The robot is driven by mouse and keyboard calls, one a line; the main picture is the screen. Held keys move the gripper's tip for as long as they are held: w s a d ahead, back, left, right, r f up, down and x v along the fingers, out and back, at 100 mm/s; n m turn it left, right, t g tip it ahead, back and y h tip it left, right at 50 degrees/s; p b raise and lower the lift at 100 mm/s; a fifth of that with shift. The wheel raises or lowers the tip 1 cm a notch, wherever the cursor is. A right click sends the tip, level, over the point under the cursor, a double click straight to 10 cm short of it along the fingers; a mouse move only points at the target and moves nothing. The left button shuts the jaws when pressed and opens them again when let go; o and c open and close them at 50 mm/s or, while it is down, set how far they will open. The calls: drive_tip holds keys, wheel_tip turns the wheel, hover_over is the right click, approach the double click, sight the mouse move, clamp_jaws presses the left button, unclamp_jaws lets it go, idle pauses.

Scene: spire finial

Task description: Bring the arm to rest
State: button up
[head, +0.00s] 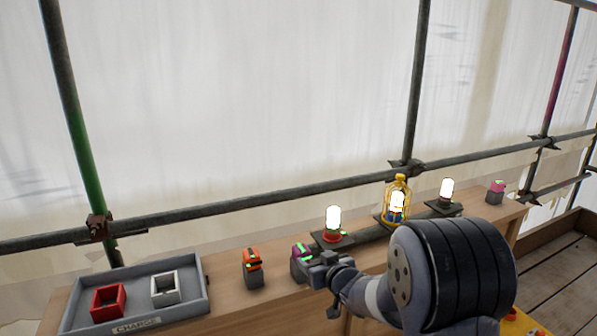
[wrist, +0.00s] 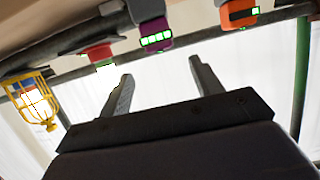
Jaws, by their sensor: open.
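My gripper (head: 325,270) reaches in over the bench from the right, partly hidden by my own wrist. In the wrist view my gripper (wrist: 162,80) is open, with nothing between its two fingers. A purple block (head: 301,251) on a grey base stands beside the fingers in the head view. In the wrist view the purple block (wrist: 156,38) lies beyond the fingertips, apart from them. An orange block (head: 251,259) stands to its left and also shows in the wrist view (wrist: 239,13).
A lit lamp with a red base (head: 333,220), a yellow caged lamp (head: 397,200) and another lit lamp (head: 446,190) stand along the bench (head: 225,300). A pink block (head: 496,187) is far right. A grey tray (head: 190,308) holds red and white square holders. Scaffold poles (head: 260,196) run behind.

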sight(301, 247)
drive_tip(key=p+x, duration=0.1)
drive_tip(key=x, duration=0.8)
drive_tip(key=shift+w+a+f, duration=0.1)
drive_tip(key=shift+w+f, duration=0.05)
drive_tip(key=shift+w, duration=0.3)
drive_tip(key=shift+r, duration=0.95)
